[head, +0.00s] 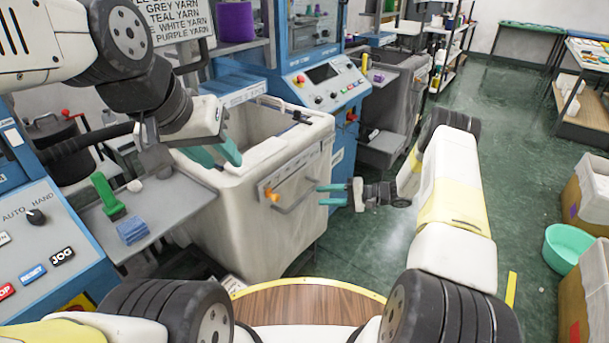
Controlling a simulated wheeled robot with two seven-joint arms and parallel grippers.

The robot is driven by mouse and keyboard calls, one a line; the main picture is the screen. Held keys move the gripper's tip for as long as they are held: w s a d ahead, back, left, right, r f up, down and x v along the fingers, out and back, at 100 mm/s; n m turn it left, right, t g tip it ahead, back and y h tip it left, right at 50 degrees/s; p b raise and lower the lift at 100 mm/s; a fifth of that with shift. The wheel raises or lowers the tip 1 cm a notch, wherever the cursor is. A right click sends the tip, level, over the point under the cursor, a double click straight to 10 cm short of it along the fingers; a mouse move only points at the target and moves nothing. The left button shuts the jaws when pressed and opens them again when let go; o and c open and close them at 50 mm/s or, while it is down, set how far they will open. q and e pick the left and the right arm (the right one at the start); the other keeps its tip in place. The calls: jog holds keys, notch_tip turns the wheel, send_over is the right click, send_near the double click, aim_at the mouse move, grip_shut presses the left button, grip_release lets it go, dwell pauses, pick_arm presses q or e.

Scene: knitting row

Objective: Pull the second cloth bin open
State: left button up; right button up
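A large off-white cloth bin (240,225) stands in front of me beside the near blue machine, open at the top. Its front has a plate with a grey bar handle (297,196) and an orange knob. A second, grey bin (392,95) stands further back, past the blue control panel. My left gripper (222,162) has its teal fingers apart over the near bin's left rim, with nothing seen between them. My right gripper (319,195) points left at the near bin's front, fingers apart, close to the handle's right end. I cannot tell whether it touches the handle.
A grey shelf (160,215) at left holds a green brush (106,194) and blue cloths (131,230). A blue control panel (325,80) rises behind the near bin. Cardboard boxes (590,190) and a teal basin (567,247) stand at right. The green floor between is clear.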

aim_at(304, 195)
jog(key=x, duration=0.5)
jog(key=w+f+x, duration=0.1)
jog(key=x, duration=0.2)
jog(key=shift+d, duration=0.1)
grip_shut()
dwell(1.4)
